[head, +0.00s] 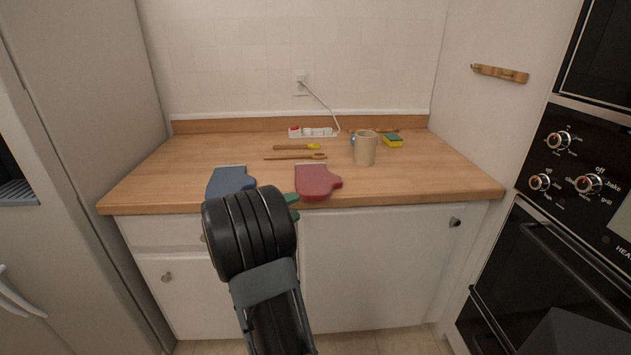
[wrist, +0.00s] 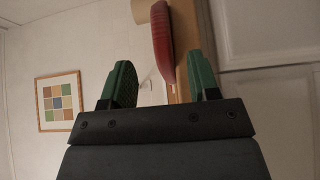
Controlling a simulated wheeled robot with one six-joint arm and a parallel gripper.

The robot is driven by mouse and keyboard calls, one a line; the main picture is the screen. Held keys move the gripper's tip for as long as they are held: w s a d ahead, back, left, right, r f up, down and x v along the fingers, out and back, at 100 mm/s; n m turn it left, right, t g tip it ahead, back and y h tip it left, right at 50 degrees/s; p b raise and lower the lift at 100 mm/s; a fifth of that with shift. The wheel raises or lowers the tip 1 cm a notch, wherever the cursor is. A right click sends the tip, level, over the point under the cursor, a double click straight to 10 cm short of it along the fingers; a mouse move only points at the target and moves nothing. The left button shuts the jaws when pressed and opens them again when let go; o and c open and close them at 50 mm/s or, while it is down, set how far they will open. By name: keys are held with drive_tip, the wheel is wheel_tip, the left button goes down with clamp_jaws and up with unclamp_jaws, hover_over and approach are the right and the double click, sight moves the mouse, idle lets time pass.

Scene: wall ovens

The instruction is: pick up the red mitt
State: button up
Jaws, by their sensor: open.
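The red mitt (head: 317,181) lies on the wooden counter (head: 430,185) near its front edge, right of a blue mitt (head: 231,180). My gripper (head: 293,206) is open at the counter's front edge, just left of and in front of the red mitt; my arm hides much of it. In the wrist view the red mitt (wrist: 163,45) shows between the two green fingers and beyond them, seen edge-on. No contact shows between the fingers and the mitt.
Behind the mitts are a wooden spoon (head: 296,156), a yellow-tipped utensil (head: 297,147), a beige cup (head: 365,149), a sponge (head: 393,141) and a power strip (head: 313,132). Wall ovens (head: 580,190) stand at right. The counter's right part is clear.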

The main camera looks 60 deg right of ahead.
sight(309, 199)
drive_tip(key=shift+x, duration=2.7)
drive_tip(key=shift+c, duration=0.4)
clamp_jaws()
drive_tip(key=shift+r, duration=0.1)
